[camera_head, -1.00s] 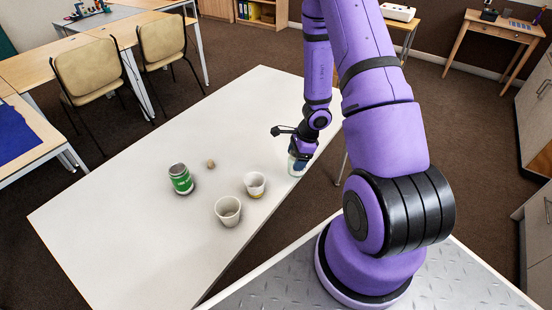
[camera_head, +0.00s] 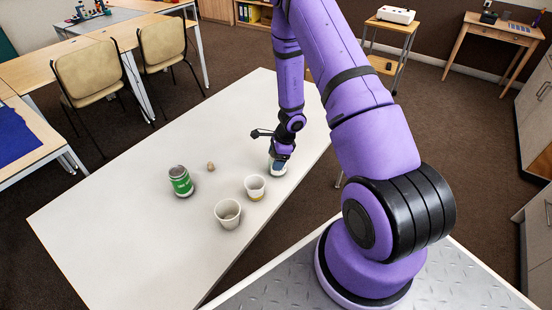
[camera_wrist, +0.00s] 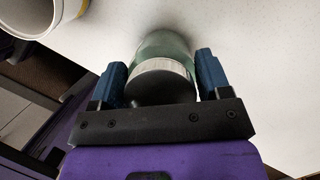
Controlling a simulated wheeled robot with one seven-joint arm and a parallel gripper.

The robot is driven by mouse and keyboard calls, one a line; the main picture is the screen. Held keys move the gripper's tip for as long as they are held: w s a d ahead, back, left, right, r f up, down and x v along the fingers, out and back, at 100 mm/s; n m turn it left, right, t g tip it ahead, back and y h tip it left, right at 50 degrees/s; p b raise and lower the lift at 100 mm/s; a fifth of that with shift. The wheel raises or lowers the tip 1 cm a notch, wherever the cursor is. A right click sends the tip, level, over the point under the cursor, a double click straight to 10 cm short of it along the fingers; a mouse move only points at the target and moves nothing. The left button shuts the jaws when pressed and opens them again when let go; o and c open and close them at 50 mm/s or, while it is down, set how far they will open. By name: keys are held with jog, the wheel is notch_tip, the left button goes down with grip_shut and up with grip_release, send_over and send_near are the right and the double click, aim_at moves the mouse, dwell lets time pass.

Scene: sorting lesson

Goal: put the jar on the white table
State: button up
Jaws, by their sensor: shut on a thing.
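The jar (camera_wrist: 165,43) is greenish glass with a pale lid; in the wrist view it stands between the two blue fingers of my gripper (camera_wrist: 161,68). My gripper is shut on it. In the head view the jar (camera_head: 277,169) shows small below my gripper (camera_head: 279,157), over the right part of the white table (camera_head: 110,235). I cannot tell whether its base touches the tabletop. The tabletop also fills the background of the wrist view (camera_wrist: 270,70).
A white cup with yellow at its base (camera_head: 255,187) stands just left of the jar. Another pale cup (camera_head: 228,214), a green can (camera_head: 181,181) and a small brown egg-like thing (camera_head: 210,166) stand further left. The table's near-left and far areas are clear.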

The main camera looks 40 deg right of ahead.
jog(key=shift+f, duration=0.15)
jog(key=o, duration=1)
